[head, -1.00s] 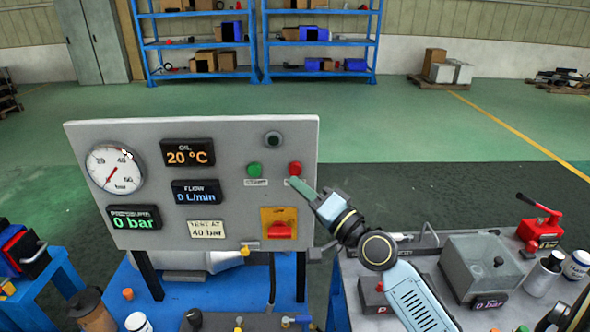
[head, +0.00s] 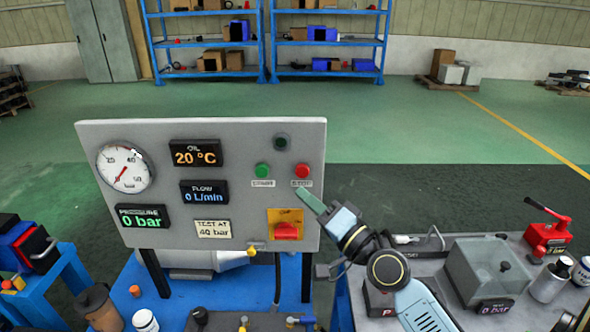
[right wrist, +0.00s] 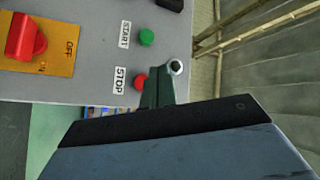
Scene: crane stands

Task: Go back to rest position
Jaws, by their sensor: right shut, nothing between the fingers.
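My right gripper (head: 309,198) is shut and empty. Its green fingers point up and left, close to the right edge of the grey control panel (head: 240,140), below the red stop button (head: 302,171). In the right wrist view the shut fingers (right wrist: 158,88) show beside the red stop button (right wrist: 140,82), with the green start button (right wrist: 147,37) farther up. Whether the fingertips touch the panel cannot be told. The green start button (head: 262,171) and the red rotary switch on its yellow plate (head: 286,224) are on the panel. My left gripper is not in view.
A grey bench (head: 425,268) at the right carries a grey box (head: 490,268), a red hand pump (head: 547,236) and canisters. A blue stand (head: 235,285) lies under the panel. Blue shelves (head: 330,40) stand far back. The green floor between is clear.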

